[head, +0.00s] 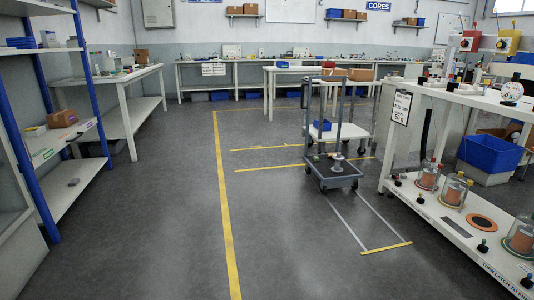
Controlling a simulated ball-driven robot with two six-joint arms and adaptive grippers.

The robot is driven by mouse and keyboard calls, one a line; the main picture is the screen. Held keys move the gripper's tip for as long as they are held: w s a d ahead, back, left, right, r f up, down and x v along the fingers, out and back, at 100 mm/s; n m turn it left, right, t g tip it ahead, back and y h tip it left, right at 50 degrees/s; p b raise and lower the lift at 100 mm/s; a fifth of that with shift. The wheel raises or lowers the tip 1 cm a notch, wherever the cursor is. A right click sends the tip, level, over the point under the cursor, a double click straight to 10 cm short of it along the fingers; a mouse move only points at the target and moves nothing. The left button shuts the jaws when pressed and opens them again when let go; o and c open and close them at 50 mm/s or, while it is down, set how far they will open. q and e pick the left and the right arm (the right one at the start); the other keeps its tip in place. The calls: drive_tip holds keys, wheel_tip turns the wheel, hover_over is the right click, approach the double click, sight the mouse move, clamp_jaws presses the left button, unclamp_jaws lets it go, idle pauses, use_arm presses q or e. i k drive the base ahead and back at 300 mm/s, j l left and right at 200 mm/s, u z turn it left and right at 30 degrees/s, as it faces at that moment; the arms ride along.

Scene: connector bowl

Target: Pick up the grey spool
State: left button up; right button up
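I cannot clearly make out a grey spool. A small pale grey upright piece (337,165) stands on the lower deck of a dark wheeled cart (334,182) right of centre; it is too small to tell whether it is a spool. A small dark grey roundish item (73,182) lies on the lower shelf of the left rack, also too small to name. Neither of my grippers is in view.
A yellow floor line (224,200) runs down the middle of open grey floor. A blue-posted rack (92,80) stands left. A white bench (450,222) with copper coils under clear domes (455,190) stands right.

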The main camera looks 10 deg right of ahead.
sight(338, 158)
drive_tip(key=i+l+z, duration=0.35)
drive_tip(key=i, duration=0.6)
drive_tip(key=i+z, duration=0.35)
drive_tip(key=i, duration=0.65)
